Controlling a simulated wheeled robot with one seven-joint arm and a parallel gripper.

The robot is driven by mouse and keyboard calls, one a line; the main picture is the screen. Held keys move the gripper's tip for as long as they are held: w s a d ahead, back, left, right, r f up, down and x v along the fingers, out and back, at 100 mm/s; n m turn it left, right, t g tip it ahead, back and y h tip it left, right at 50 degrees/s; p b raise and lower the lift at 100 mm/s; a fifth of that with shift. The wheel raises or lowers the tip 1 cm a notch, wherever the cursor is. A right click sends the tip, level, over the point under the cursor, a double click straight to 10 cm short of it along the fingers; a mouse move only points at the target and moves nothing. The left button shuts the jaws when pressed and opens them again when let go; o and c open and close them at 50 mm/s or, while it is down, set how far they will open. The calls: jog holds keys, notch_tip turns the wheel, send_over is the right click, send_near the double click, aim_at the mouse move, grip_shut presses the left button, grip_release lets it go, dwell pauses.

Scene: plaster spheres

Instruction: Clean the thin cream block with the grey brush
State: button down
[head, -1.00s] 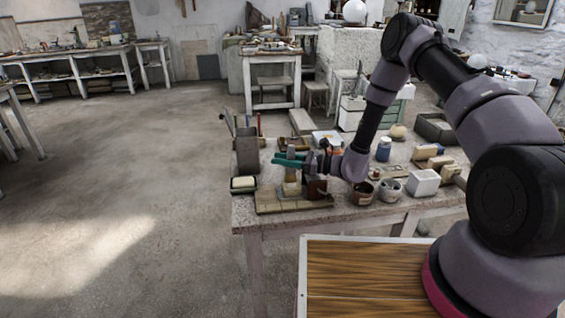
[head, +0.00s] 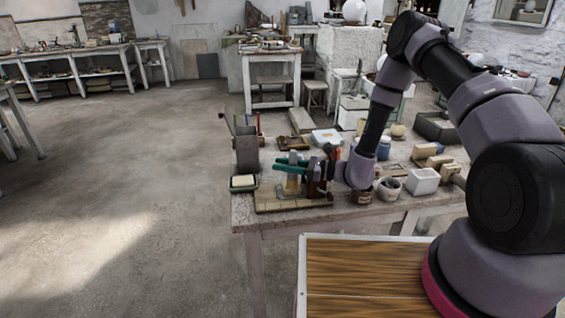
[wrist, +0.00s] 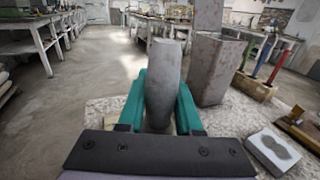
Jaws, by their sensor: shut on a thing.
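My gripper (head: 291,166), with teal fingers, is shut on the grey brush (wrist: 164,82). In the wrist view the brush's grey, rounded body stands upright between the fingers. The thin cream block cannot be made out for certain; the brush and fingers hide part of the board.
A small dark dish with a cream piece (head: 243,182) is left of the board. A brown block (head: 316,188), cups (head: 389,189) and a white box (head: 423,181) stand right.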

jog(key=shift+s+d, duration=0.1)
jog(key=shift+s, duration=0.25)
jog(key=shift+w, duration=0.1)
jog(key=w, duration=0.2)
jog(key=w+a, duration=0.1)
jog(key=w, duration=0.1)
jog(key=shift+w+a, duration=0.1)
jog(key=shift+w, duration=0.2)
dwell(0.4)
jog(key=shift+s+d+r, duration=0.15)
jog(key=shift+s+r, duration=0.2)
jog(key=shift+s, duration=0.25)
jog(key=shift+s+d+r, duration=0.15)
jog(key=shift+s+r, duration=0.2)
jog(key=shift+s, duration=0.25)
jog(key=shift+f, duration=0.75)
